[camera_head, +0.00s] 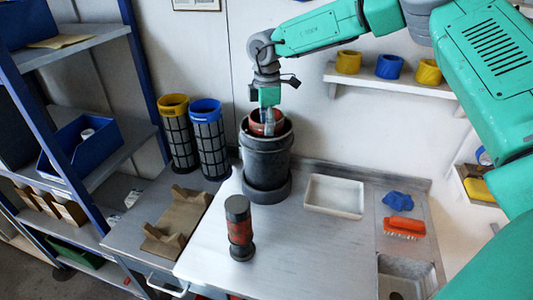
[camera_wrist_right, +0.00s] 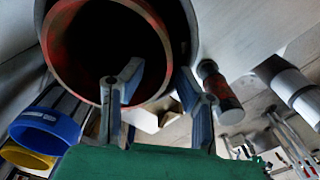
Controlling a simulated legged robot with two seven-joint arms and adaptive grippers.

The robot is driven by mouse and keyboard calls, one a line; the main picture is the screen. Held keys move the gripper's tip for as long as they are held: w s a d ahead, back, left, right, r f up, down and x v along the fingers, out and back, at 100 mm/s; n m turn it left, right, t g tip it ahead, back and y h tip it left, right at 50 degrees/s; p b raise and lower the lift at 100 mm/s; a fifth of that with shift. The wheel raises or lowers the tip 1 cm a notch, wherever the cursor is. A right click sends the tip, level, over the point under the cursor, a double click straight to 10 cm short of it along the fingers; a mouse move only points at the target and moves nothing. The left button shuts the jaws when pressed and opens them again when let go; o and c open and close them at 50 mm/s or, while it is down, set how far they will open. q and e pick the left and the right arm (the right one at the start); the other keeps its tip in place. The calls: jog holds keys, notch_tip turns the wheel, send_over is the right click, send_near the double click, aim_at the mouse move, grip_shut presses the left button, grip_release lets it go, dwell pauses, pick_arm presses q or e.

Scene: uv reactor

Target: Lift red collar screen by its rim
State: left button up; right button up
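The red collar screen (camera_head: 258,128) sits inside the dark grey cylindrical reactor vessel (camera_head: 265,165), with its reddish rim showing above the vessel mouth. My right gripper (camera_head: 269,124) points down at the rim from above. In the right wrist view, the collar's round red rim (camera_wrist_right: 62,75) is seen around a dark opening. There the right gripper (camera_wrist_right: 158,80) has its two fingers well apart, one over the opening and one on the outer side of the rim. Contact with the rim cannot be told. My left gripper is out of view.
A black and red cylinder (camera_head: 240,235) stands on the bench in front of the vessel. Yellow-topped (camera_head: 175,130) and blue-topped (camera_head: 208,140) mesh screens stand at left. A white tray (camera_head: 334,196) and an orange brush (camera_head: 404,226) lie at right.

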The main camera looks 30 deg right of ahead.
jog(key=shift+a+r, duration=0.1)
jog(key=shift+a, duration=0.05)
grip_shut()
